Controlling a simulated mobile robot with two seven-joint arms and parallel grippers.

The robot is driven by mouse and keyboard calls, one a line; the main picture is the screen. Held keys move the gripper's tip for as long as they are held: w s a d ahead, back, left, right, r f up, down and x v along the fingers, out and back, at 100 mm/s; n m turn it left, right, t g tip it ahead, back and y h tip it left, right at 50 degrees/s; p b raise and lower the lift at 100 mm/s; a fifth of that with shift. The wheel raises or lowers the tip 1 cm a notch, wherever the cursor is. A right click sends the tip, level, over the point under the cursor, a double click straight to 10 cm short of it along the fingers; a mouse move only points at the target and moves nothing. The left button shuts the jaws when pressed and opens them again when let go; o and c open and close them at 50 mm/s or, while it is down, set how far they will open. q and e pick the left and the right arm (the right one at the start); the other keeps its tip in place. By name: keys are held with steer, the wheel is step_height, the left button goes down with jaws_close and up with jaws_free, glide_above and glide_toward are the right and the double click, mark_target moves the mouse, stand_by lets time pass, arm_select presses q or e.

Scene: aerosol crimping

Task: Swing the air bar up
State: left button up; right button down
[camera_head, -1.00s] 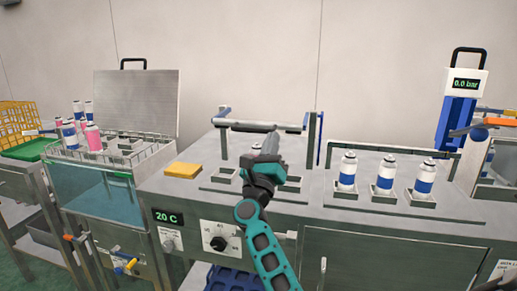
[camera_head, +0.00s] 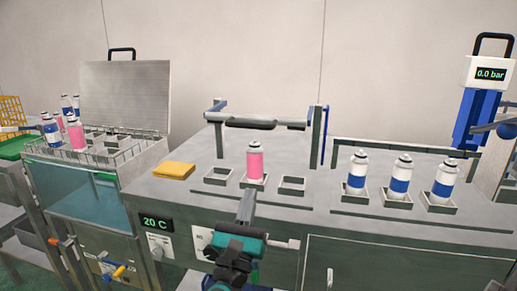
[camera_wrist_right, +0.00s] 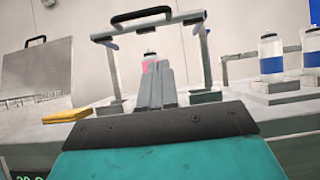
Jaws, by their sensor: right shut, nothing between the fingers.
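The air bar (camera_head: 250,123) is a grey bar with a dark grip, spanning the tops of two upright posts behind a row of three sockets. It also shows in the right wrist view (camera_wrist_right: 140,18), above the fingers. A pink can (camera_head: 254,163) with a white top stands upright in the middle socket, partly hidden behind the fingers in the wrist view. My right gripper (camera_head: 247,195) is shut and empty, in front of the can and below the bar, apart from the bar. Its closed fingers (camera_wrist_right: 157,75) point forward. My left gripper is not in view.
Several white-and-blue cans (camera_head: 400,177) stand in holders on the right. A yellow sponge (camera_head: 174,170) lies left of the sockets. A water bath (camera_head: 90,185) with a raised lid and cans stands at left. A pressure gauge (camera_head: 490,74) reads 0.0 bar.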

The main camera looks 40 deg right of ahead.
arm_select(q)
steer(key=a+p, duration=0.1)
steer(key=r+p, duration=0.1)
steer(key=p, duration=0.1)
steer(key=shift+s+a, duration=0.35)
arm_select(e)
steer(key=s+a+r+x, duration=0.1)
steer(key=r+x, duration=0.1)
steer(key=x, duration=1)
steer(key=shift+w+d+r, duration=0.2)
steer(key=shift+r, duration=0.15)
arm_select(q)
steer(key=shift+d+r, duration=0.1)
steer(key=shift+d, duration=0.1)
